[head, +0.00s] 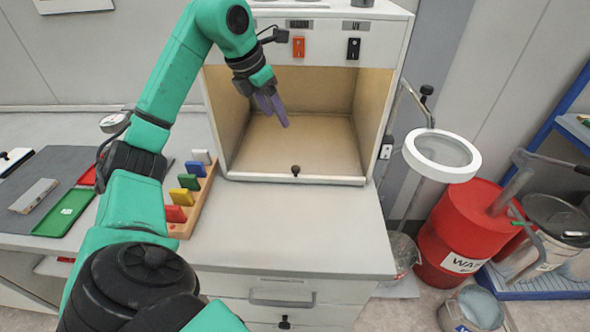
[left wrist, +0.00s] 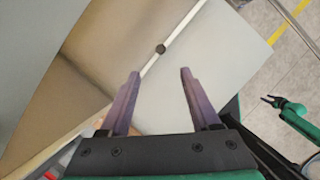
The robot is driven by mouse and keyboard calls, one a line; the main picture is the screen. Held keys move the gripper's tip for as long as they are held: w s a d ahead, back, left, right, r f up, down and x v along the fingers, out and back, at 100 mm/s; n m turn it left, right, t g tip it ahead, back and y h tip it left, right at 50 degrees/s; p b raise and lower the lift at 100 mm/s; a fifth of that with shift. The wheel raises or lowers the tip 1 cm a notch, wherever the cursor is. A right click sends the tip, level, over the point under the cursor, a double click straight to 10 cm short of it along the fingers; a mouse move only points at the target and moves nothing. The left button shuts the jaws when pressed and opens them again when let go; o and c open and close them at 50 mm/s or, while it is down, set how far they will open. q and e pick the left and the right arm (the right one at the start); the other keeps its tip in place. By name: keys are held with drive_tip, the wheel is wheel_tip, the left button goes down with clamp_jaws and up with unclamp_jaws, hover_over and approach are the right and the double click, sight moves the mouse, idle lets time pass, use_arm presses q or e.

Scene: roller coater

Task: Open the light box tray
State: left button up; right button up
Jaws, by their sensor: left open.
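The light box (head: 213,125) is a white cabinet with an open front and a warm beige interior. Its tray (head: 290,148) forms the floor, its front edge flush with the box front. A small dark knob (head: 295,170) sits at the middle of that edge; it also shows in the left wrist view (left wrist: 160,48). My left gripper (head: 275,112) is open and empty, in front of the box opening, above the knob. In the left wrist view its purple fingers (left wrist: 160,73) point toward the knob, apart from it. My right gripper (left wrist: 271,101) shows small at the right there; its jaws are unclear.
A wooden rack with coloured cards (head: 190,195) stands left of the box on the counter. The counter (head: 290,225) before the box is clear. A drawer handle (head: 282,298) is below. A round white lamp (head: 440,155) and red waste drum (head: 470,225) stand right.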

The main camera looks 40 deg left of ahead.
use_arm(q)
wheel_tip(320, 180, down, 4)
drive_tip(key=b, duration=0.3)
approach(295, 167)
drive_tip(key=x, duration=0.8)
drive_tip(key=shift+d+f+b, duration=0.15)
drive_tip(key=shift+f+b, duration=0.05)
drive_tip(key=shift+b, duration=0.15)
clamp_jaws()
idle(0.6)
